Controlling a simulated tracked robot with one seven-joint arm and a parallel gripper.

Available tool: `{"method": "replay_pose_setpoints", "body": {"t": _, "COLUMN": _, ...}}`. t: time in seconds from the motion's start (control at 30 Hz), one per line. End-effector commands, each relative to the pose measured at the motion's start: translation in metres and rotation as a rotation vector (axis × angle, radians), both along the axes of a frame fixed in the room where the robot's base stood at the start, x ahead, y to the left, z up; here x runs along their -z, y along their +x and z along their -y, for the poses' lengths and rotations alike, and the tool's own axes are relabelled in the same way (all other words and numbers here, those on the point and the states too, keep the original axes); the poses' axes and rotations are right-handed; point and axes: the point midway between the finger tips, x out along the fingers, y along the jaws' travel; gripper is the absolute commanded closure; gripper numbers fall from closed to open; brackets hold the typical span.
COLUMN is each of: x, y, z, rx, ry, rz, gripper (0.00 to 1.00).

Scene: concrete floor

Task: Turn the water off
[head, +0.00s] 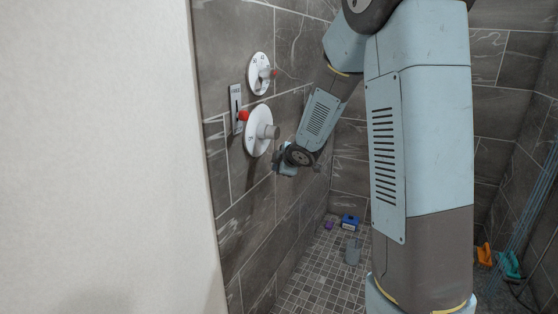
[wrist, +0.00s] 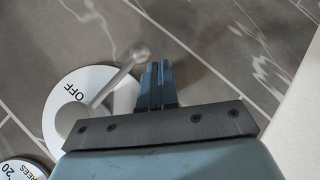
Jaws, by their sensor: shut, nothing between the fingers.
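A round white plate marked OFF (wrist: 88,82) is on the tiled wall in the wrist view. A metal lever (wrist: 120,73) runs from its hub to a rounded end at upper right. The lower white wall plate (head: 258,130) in the head view, with a grey hub, looks like the same one. My gripper (wrist: 157,68) is shut and empty, its fingertips just right of the lever's rounded end. Whether they touch it I cannot tell. In the head view my gripper (head: 278,159) is below and right of the lower plate. Part of the hub is hidden by my gripper's body.
A second dial with numbers (head: 259,74) is above; it shows partly in the wrist view (wrist: 22,170). A slim plate (head: 235,105) with a red knob is beside them. A grey cup (head: 353,251) and blue box (head: 349,221) stand on the floor. A white wall fills the left.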

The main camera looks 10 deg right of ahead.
Motion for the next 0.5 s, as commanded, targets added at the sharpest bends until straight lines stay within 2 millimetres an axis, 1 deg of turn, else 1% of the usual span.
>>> {"method": "replay_pose_setpoints", "body": {"t": 0.03, "x": 0.006, "y": -0.003, "z": 0.007, "rx": -0.036, "ry": -0.004, "rz": 0.022, "gripper": 1.00}}
{"method": "replay_pose_setpoints", "body": {"t": 0.2, "x": 0.016, "y": -0.016, "z": 0.017, "rx": -0.186, "ry": -0.025, "rz": 0.140, "gripper": 1.00}}
{"method": "replay_pose_setpoints", "body": {"t": 0.3, "x": 0.019, "y": -0.025, "z": 0.023, "rx": -0.261, "ry": -0.035, "rz": 0.223, "gripper": 1.00}}
{"method": "replay_pose_setpoints", "body": {"t": 0.5, "x": 0.015, "y": -0.049, "z": 0.036, "rx": -0.377, "ry": -0.059, "rz": 0.418, "gripper": 1.00}}
